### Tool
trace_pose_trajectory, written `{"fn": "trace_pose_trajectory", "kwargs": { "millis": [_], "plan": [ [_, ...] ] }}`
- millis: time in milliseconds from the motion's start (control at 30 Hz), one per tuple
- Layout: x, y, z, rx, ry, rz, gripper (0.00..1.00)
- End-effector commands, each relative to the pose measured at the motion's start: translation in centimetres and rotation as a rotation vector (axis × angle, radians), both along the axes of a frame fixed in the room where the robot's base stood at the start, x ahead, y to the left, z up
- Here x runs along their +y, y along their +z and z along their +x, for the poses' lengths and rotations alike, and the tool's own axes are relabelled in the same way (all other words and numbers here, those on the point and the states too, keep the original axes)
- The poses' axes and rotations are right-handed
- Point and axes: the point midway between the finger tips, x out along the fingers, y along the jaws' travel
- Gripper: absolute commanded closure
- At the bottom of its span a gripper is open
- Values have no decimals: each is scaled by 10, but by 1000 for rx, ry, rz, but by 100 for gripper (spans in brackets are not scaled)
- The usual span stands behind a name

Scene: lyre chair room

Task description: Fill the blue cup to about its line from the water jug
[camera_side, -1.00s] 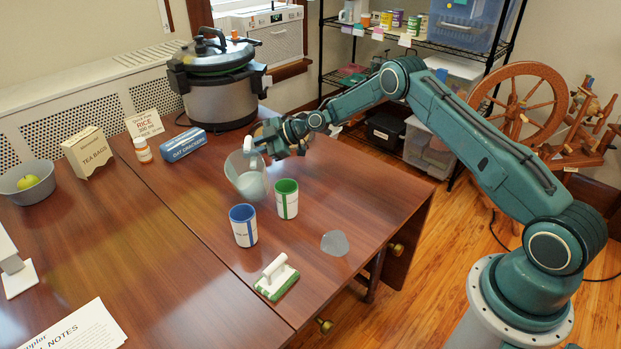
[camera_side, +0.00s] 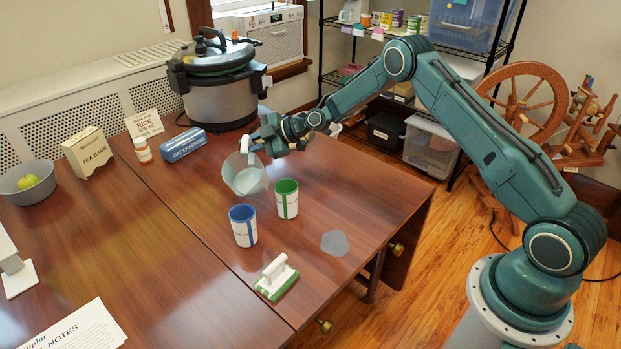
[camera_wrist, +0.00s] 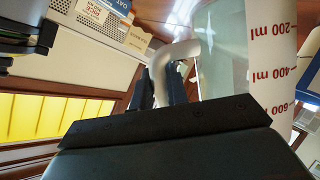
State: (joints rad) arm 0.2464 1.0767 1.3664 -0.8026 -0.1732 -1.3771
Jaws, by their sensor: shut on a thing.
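The water jug (camera_side: 242,180) is clear with a white handle. It is tilted, its mouth toward the lower left, and holds some water. My gripper (camera_side: 268,143) is shut on its handle, which also shows in the wrist view (camera_wrist: 177,60) between the fingers. In the wrist view the jug (camera_wrist: 222,45) has a white scale strip with red ml marks. The blue cup (camera_side: 243,226), white with a blue rim and band, stands upright on the table below the jug. Its water level and line cannot be made out. I see no stream of water.
A green-banded cup (camera_side: 287,199) stands right of the blue cup. A green-and-white scrub brush (camera_side: 277,277) and a grey round patch (camera_side: 335,243) lie in front. A large cooker (camera_side: 220,88), oat crackers box (camera_side: 184,144) and small bottle (camera_side: 143,149) stand behind.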

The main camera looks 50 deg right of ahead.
Motion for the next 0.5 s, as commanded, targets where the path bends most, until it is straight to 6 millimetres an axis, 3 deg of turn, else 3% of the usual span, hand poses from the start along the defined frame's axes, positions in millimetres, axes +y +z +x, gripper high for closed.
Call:
{"fn": "trace_pose_trajectory", "kwargs": {
  "millis": [500],
  "plan": [
    [6,17,-6,-83,0,-85,100]
  ]
}}
